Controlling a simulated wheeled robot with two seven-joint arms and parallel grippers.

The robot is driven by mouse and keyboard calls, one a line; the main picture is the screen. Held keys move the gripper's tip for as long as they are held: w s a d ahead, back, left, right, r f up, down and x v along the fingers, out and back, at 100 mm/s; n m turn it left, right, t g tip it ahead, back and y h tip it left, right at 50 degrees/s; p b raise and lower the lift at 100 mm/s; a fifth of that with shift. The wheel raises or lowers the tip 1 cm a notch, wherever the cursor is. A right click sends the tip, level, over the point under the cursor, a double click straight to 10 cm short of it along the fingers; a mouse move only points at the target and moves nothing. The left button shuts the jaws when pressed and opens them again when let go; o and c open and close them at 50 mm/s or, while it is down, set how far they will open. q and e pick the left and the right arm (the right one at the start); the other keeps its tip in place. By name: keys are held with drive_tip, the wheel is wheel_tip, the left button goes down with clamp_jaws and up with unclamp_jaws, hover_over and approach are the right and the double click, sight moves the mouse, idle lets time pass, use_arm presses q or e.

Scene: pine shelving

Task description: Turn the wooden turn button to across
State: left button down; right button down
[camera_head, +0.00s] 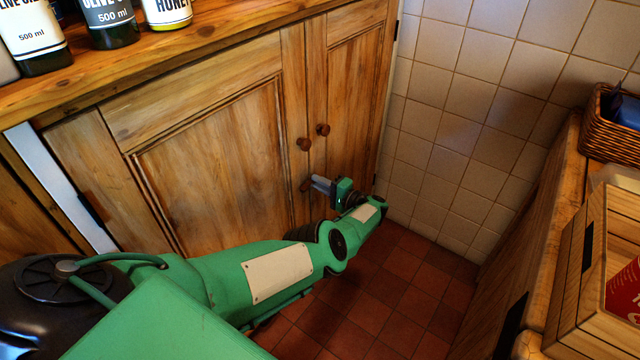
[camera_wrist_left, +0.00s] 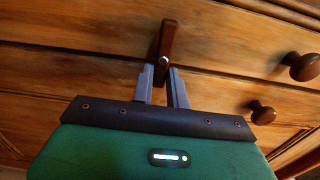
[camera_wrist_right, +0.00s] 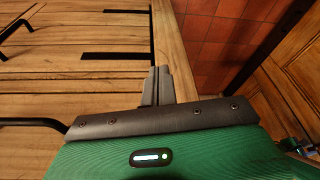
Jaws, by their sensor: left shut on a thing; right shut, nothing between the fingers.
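The wooden turn button (camera_wrist_left: 168,38) is a reddish-brown bar with a bright pivot screw, on the cupboard front. In the left wrist view it lies roughly square to the seam between the two doors, reaching over it. My left gripper (camera_wrist_left: 162,88) is shut on one end of the button, with a grey finger on each side. In the head view the gripper (camera_head: 322,185) is below the knobs, and only a small end of the button (camera_head: 305,185) shows beside the fingers. My right gripper (camera_wrist_right: 158,86) is shut and empty.
Two round knobs (camera_head: 303,144) (camera_head: 323,129) sit above the button, one on each door. Bottles (camera_head: 108,22) stand on the cupboard top. A tiled wall (camera_head: 470,110) closes the right side. A wooden counter (camera_head: 560,200) with a wicker basket (camera_head: 610,125) stands at right.

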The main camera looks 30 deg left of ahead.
drive_tip(key=shift+w+r, duration=0.1)
drive_tip(key=shift+w, duration=0.1)
use_arm(q)
drive_tip(key=c, duration=1.4)
unclamp_jaws()
drive_tip(key=shift+c, duration=0.2)
drive_tip(key=shift+o, duration=0.3)
use_arm(e)
drive_tip(key=shift+w+r, duration=0.1)
drive_tip(key=shift+w, duration=0.2)
use_arm(q)
drive_tip(key=shift+d, duration=0.1)
